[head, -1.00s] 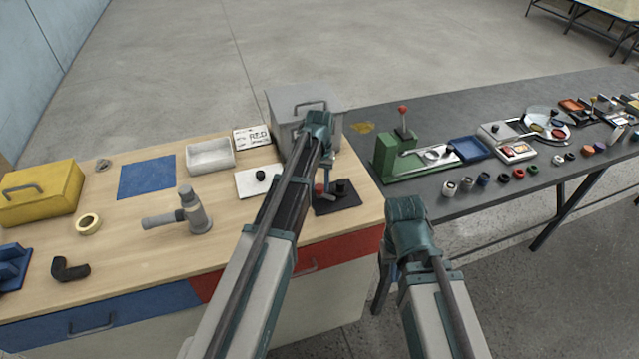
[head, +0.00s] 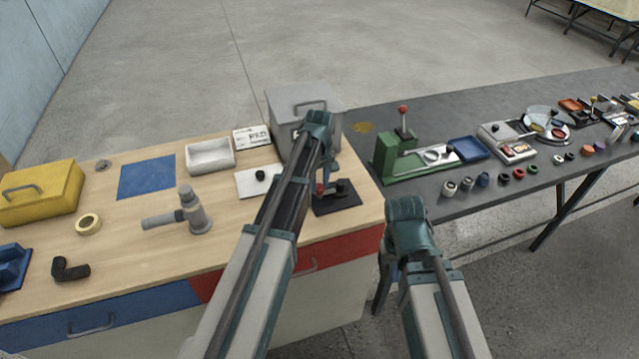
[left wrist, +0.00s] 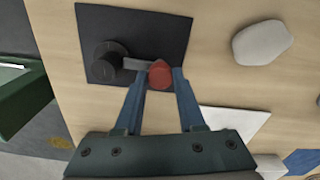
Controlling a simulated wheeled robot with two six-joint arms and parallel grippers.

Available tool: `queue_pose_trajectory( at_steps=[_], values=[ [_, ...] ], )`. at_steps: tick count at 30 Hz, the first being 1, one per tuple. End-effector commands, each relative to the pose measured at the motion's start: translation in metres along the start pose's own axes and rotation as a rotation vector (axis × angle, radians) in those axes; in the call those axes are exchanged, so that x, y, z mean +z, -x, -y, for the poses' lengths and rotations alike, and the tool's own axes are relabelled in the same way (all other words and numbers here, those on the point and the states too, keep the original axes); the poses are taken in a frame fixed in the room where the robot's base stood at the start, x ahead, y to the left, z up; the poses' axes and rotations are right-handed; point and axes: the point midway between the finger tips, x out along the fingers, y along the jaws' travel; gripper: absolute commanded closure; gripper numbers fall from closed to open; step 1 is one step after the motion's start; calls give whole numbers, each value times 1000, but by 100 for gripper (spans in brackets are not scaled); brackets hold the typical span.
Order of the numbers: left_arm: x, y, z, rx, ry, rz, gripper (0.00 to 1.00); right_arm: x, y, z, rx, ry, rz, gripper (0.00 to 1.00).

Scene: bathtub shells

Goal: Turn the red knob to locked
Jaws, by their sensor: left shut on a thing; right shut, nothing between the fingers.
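The red knob (left wrist: 160,74) sits at the end of a short grey lever (left wrist: 136,65). The lever joins a round black post (left wrist: 108,62) on a square black plate (left wrist: 181,22). My left gripper (left wrist: 159,80) is shut on the knob, one blue finger on each side. In the head view the knob (head: 319,188) is partly hidden by my left arm, and the plate (head: 346,203) lies near the right end of the wooden bench. My right gripper (head: 391,250) is shut and empty, off the front of the benches; its fingertips are hard to see. No locked marking is readable.
A grey metal box (head: 285,108) stands behind the plate. A white plate with a black knob (head: 245,186) lies to its left. A grey bench with a green press (head: 392,160) is on the right.

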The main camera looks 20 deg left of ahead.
Motion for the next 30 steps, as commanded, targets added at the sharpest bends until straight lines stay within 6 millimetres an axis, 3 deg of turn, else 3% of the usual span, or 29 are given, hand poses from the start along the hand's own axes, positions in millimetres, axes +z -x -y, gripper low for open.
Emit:
queue_pose_trajectory(
  at_steps=[20, 21, 25, 30],
  values=[
    [0, 0, 0, 0, 50, 0, 100, 0, 0, 0, 0, 0, 0, 100],
    [0, 0, 0, 0, 50, 0, 54, 0, 0, 0, 0, 0, 0, 100],
    [0, 0, 0, 0, 49, 0, 31, 0, 0, 0, 0, 0, 0, 100],
    [0, 0, 0, 0, 49, 0, 31, 0, 0, 0, 0, 0, 0, 100]
  ],
)
